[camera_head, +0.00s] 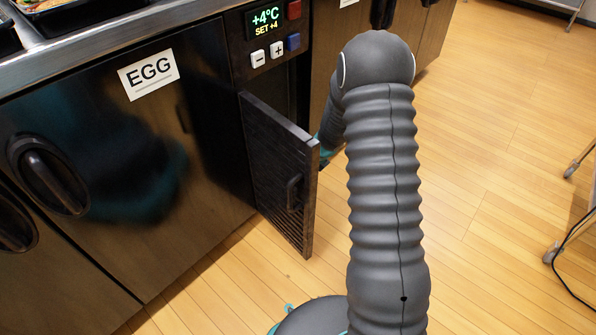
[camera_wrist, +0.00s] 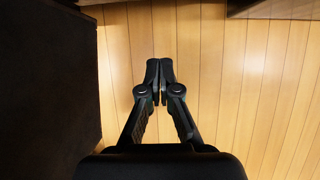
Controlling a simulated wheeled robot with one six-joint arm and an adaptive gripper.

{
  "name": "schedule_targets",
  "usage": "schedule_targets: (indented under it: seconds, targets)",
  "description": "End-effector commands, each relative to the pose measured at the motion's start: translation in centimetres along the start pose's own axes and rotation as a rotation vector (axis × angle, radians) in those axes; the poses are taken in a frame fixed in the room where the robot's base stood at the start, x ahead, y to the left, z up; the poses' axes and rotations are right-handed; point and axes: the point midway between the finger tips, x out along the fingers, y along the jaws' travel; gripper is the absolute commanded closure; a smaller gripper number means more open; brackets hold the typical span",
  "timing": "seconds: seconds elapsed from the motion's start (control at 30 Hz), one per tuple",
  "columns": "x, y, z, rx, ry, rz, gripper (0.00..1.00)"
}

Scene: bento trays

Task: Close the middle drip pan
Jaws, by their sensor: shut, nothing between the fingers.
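No drip pan can be made out in either view. My gripper (camera_wrist: 160,72) is shut and empty in the wrist view, its fingertips together above the wooden floor. In the head view my gripper is hidden behind my arm and the open louvred door (camera_head: 270,170). That dark door stands swung out from the cabinet front below the temperature display (camera_head: 266,20), with a handle (camera_head: 293,193) near its free edge. Part of my arm lies just behind the door's free edge; I cannot tell whether they touch.
A dark cabinet door labelled EGG (camera_head: 149,74) with a round recessed handle (camera_head: 47,176) is shut at left. In the wrist view a dark surface (camera_wrist: 45,90) fills the left side. Wooden floor (camera_head: 500,150) is open at right, with a wheeled metal stand (camera_head: 553,252) at the edge.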

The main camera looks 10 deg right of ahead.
Motion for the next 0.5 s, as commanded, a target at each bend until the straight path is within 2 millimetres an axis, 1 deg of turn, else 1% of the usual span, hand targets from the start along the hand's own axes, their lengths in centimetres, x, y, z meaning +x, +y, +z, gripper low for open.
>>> schedule_targets:
  seconds: [0.07,0.17,0.2,0.3,0.4,0.5]
  targets:
    - [0.0,-0.8,-1.0,0.019,0.005,-0.005,1.00]
    - [0.7,-1.6,-3.9,0.103,0.018,0.002,1.00]
    - [1.0,-1.4,-4.8,0.155,0.014,0.014,1.00]
    - [1.6,-0.7,-6.5,0.240,-0.015,0.055,1.00]
    - [2.0,0.1,-7.5,0.284,-0.067,0.094,1.00]
    - [2.3,0.7,-7.8,0.296,-0.146,0.118,1.00]
